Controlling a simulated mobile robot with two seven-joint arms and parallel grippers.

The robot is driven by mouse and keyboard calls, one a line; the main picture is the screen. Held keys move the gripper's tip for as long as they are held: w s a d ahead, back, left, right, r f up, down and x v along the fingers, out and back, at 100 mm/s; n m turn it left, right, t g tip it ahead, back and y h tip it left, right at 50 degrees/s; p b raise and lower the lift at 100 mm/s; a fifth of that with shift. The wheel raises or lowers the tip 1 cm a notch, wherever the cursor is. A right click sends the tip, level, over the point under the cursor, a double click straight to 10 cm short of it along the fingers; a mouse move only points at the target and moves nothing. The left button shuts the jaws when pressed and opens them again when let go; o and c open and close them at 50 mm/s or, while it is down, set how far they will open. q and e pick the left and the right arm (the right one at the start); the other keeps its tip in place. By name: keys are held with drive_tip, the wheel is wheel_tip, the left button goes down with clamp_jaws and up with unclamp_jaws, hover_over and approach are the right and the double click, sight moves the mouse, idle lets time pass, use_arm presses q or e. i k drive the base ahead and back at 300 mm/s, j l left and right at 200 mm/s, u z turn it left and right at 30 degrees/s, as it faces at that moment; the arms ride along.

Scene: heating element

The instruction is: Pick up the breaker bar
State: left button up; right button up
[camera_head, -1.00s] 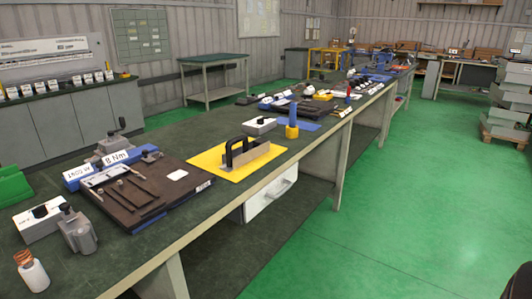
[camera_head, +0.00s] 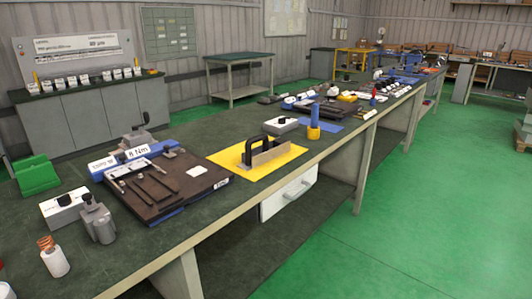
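No single thing can be told for certain as the breaker bar. Several thin metal bars (camera_head: 138,190) lie on a dark board (camera_head: 180,190) with a blue edge, on the near left part of the long dark green bench. A label reading about "12 Nm" (camera_head: 140,152) stands at the back of this board. Neither of my grippers is in view.
A yellow mat (camera_head: 228,164) with a black-handled metal tool (camera_head: 265,155) lies right of the board. A blue cylinder (camera_head: 314,117) stands beyond it. A copper-topped white bottle (camera_head: 55,261) and grey block (camera_head: 98,224) stand near left. Green floor is clear on the right.

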sight(265, 146)
drive_tip(key=l+u, duration=0.1)
drive_tip(key=u, duration=1)
drive_tip(key=i+l+u, duration=0.1)
drive_tip(key=l+u, duration=1)
drive_tip(key=l, duration=0.15)
drive_tip(key=k+l+u, duration=0.2)
drive_tip(key=l, duration=0.2)
drive_tip(key=k+l, duration=0.1)
drive_tip(key=l, duration=0.35)
drive_tip(key=k+l+u, duration=0.15)
drive_tip(key=l, duration=0.8)
drive_tip(key=k+l+u, duration=0.15)
drive_tip(key=l, duration=0.3)
